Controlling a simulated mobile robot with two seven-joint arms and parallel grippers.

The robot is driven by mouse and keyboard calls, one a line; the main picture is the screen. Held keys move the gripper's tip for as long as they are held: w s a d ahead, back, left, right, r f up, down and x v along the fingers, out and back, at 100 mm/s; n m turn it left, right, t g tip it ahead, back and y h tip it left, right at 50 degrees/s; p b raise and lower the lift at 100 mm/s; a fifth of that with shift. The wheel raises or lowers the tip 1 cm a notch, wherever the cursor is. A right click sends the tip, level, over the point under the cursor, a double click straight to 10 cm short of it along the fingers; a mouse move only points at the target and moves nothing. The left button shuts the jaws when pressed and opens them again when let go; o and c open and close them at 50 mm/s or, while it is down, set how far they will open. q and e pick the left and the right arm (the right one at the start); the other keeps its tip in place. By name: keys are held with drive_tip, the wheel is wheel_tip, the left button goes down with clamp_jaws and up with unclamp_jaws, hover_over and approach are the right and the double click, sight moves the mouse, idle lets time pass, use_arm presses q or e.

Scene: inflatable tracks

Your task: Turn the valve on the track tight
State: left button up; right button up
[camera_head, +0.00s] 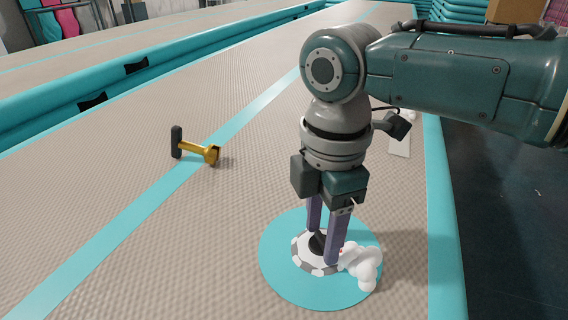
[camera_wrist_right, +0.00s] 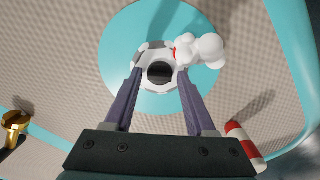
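The valve (camera_head: 318,250) is a white ring with grey segments and a dark centre, set on a round teal patch (camera_head: 290,278) on the track. In the right wrist view the valve's dark centre (camera_wrist_right: 160,73) lies between my fingertips. My right gripper (camera_head: 324,250) points down at the valve with its two purple fingers apart, one on each side of the dark centre. The right wrist view shows the gripper (camera_wrist_right: 160,75) with a gap beside each finger; I cannot tell whether the tips touch the ring. A white lumpy piece (camera_head: 362,266) lies beside the valve. My left gripper is not in view.
A red-and-white cylinder (camera_wrist_right: 245,146) lies at lower right in the wrist view. The track's raised teal edge (camera_head: 442,220) runs along the right.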

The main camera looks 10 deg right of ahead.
clamp_jaws()
use_arm(q)
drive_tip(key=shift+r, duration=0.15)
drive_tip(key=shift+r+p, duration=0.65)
drive_tip(key=shift+p, duration=0.15)
use_arm(e)
drive_tip(key=shift+r+m, duration=0.15)
drive_tip(key=shift+m, duration=0.55)
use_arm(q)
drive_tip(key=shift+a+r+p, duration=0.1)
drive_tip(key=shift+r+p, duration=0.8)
use_arm(e)
drive_tip(key=m, duration=0.2)
drive_tip(key=shift+a+m, duration=0.1)
drive_tip(key=shift+m, duration=0.2)
drive_tip(key=m+p, duration=0.1)
drive_tip(key=m, duration=0.2)
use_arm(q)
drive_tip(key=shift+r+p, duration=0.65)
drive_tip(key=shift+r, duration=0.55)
use_arm(e)
drive_tip(key=shift+m, duration=1.7)
